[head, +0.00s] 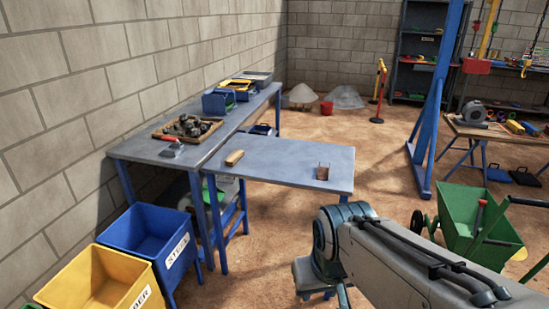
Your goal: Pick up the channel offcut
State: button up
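A small brownish channel offcut (322,172) with upright sides stands on the grey top of the front blue-legged table (280,169), near its right end. It is small in the head view, so its exact shape is hard to tell. My arm reaches in from the lower right and bends down at the bottom of the picture, in front of the table and apart from the offcut. My gripper is not in view, so what it holds cannot be seen.
A tan block (234,157) lies on the same table, to the left. A tray of rocks (187,127) sits on the bench behind. A blue bin (148,240) and a yellow bin (97,280) stand lower left. A green cart (478,225) stands right. The dirt floor between is mostly clear.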

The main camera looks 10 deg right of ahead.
aim_at(321, 174)
jog(key=u, duration=0.15)
jog(key=i, duration=1.3)
jog(key=z, duration=0.95)
jog(key=i, duration=0.8)
jog(key=z, duration=0.6)
